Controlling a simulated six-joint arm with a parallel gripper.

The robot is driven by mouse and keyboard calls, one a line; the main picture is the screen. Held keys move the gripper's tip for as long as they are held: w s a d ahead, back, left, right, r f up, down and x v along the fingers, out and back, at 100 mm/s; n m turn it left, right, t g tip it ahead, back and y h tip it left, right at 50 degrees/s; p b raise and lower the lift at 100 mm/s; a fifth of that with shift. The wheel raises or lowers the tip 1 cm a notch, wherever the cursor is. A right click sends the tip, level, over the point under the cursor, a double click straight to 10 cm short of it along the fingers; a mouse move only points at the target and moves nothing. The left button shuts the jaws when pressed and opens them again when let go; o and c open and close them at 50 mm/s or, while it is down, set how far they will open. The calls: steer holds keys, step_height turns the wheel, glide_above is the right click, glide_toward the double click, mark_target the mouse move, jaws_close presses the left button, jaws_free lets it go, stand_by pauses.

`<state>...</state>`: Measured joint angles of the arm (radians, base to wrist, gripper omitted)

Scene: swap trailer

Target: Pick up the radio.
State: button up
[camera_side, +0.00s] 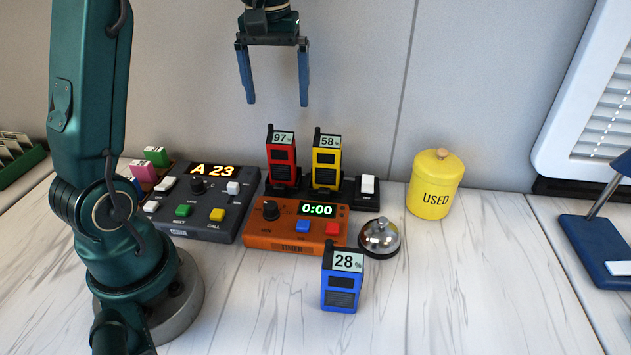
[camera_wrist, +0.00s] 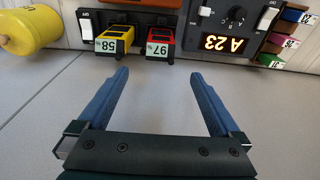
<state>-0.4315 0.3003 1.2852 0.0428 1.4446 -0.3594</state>
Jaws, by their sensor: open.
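A blue radio (camera_side: 341,283) reading 28% stands upright alone at the front of the counter. A red radio (camera_side: 281,160) reading 97% and a yellow radio (camera_side: 327,162) reading 58% stand upright in a black charger base (camera_side: 347,194) near the wall. The wrist view also shows the yellow radio (camera_wrist: 114,38) and the red radio (camera_wrist: 160,42); the blue one is not in that view. My gripper (camera_side: 277,103) is open and empty, raised well above the charger, with both blue fingers apart; its fingers also show in the wrist view (camera_wrist: 158,76).
An orange timer (camera_side: 290,246) sits behind the blue radio, with a silver bell (camera_side: 380,238) to its right. A dark call panel (camera_side: 203,218) reading A 23 stands left. A yellow USED canister (camera_side: 435,184) is at right. The front-right counter is clear.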

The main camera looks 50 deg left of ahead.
mark_target(280, 136)
step_height(280, 136, down, 8)
steer(key=shift+f, duration=0.1)
steer(key=shift+w+a+f, duration=0.1)
steer(key=shift+f, duration=1.25)
steer(key=shift+w+a+f, duration=0.1)
steer(key=shift+f, duration=1.2)
steer(key=shift+c, duration=0.3)
jaws_close()
